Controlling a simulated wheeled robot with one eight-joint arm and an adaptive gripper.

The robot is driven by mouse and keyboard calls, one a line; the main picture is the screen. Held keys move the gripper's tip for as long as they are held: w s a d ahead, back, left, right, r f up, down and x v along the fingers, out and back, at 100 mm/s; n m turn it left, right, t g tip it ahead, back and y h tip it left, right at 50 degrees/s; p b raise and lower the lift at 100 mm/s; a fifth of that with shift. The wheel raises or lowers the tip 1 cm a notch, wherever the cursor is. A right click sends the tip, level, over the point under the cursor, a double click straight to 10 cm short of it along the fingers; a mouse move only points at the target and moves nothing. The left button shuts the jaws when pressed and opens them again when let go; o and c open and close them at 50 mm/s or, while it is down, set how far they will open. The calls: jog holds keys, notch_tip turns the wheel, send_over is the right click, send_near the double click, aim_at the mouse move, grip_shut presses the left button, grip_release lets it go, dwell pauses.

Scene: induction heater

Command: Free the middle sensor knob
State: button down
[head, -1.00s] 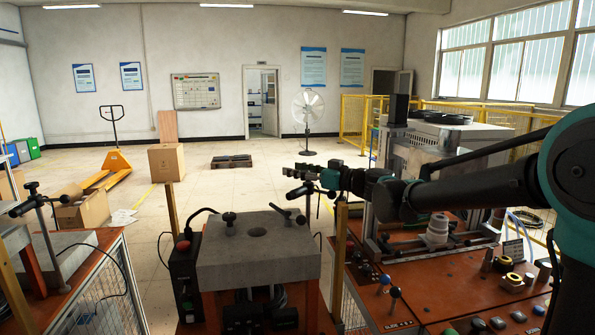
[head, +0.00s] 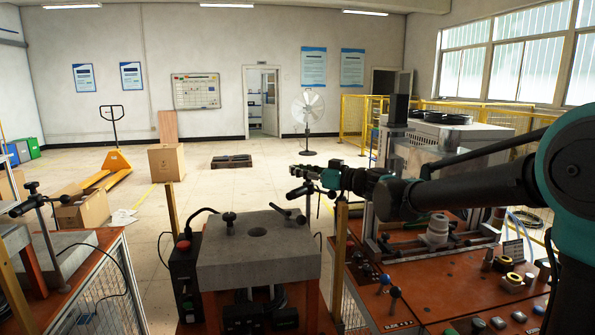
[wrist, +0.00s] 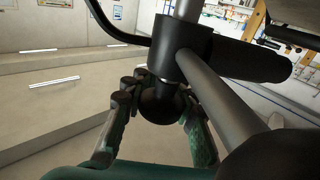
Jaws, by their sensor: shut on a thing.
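The middle sensor knob (wrist: 162,106) is a round black ball in the wrist view. It sits under a black clamp (wrist: 195,58) on a grey upright post (wrist: 187,10). In the head view my gripper (head: 304,172) is beside the top of the sensor stand at the heater table's right edge. The stand's dark sensor (head: 303,191) shows just below my fingers. The knob itself cannot be made out there. Whether it is loose cannot be told.
A grey block table (head: 258,262) stands in front, with a black knob (head: 229,219) on its top. Another sensor stand (head: 44,222) is at the left. An orange machine bench (head: 440,285) with a control panel lies under my arm. A thick grey rod crosses the wrist view.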

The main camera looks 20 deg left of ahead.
jog(key=shift+g, duration=0.3)
jog(key=shift+s+d+n+g+h, duration=0.2)
jog(key=shift+s+n+g+h, duration=0.5)
jog(key=shift+n+g, duration=1.6)
jog(key=shift+s+d+n+g+h, duration=0.15)
jog(key=shift+s+n+g+h, duration=0.3)
jog(key=shift+n+g+h, duration=1.7)
jog(key=shift+s+d+n+g+y, duration=0.2)
jog(key=shift+s+n+g+y, duration=0.7)
jog(key=shift+g, duration=2.65)
jog(key=shift+w+n+h, duration=0.25)
jog(key=shift+n+h, duration=0.3)
jog(key=shift+h, duration=0.2)
jog(key=c, duration=1.3)
grip_release()
jog(key=shift+o, duration=0.2)
jog(key=v, duration=0.7)
jog(key=shift+w, duration=0.2)
